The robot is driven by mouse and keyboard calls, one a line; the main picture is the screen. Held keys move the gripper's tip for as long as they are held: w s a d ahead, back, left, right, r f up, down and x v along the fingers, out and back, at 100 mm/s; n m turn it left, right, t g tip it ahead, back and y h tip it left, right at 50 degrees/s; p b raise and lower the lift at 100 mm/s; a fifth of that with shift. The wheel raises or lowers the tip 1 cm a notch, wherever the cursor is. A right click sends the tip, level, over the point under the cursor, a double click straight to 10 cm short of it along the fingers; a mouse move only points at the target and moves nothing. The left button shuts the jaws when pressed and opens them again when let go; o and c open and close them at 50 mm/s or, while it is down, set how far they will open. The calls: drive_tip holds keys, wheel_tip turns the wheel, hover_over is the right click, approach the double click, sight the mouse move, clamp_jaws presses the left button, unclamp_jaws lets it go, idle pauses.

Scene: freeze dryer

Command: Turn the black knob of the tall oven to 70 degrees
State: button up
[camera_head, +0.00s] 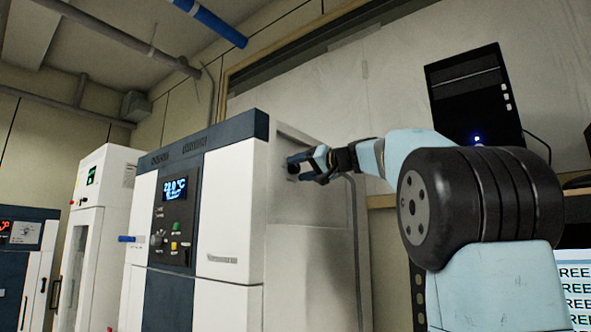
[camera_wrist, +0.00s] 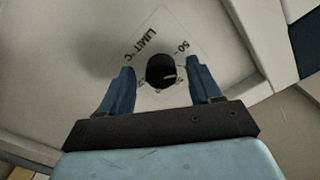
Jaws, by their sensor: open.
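The tall oven (camera_head: 230,215) is white with a dark front panel, seen in the head view. Its black knob (camera_wrist: 160,68) sits on a pale side panel, with a dial plate marked "LIMIT °C" and "50" around it. A short white mark on the knob points to the right in the wrist view. My gripper (camera_wrist: 161,74) is open, with one blue finger on each side of the knob. Gaps show between the fingers and the knob in that view. In the head view my gripper (camera_head: 298,165) is at the oven's right side, and the knob is largely hidden behind it.
A blue-lit display (camera_head: 175,188) and buttons are on the oven's front. A white cabinet (camera_head: 100,225) stands to its left. A black computer tower (camera_head: 475,95) stands on a shelf at the right, behind my arm.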

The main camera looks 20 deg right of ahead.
drive_tip(key=shift+s+d, duration=0.1)
drive_tip(key=v, duration=1.3)
drive_tip(key=shift+s+d, duration=0.2)
drive_tip(key=shift+m, duration=0.8)
drive_tip(key=x, duration=1.4)
drive_tip(key=shift+w+a, duration=0.25)
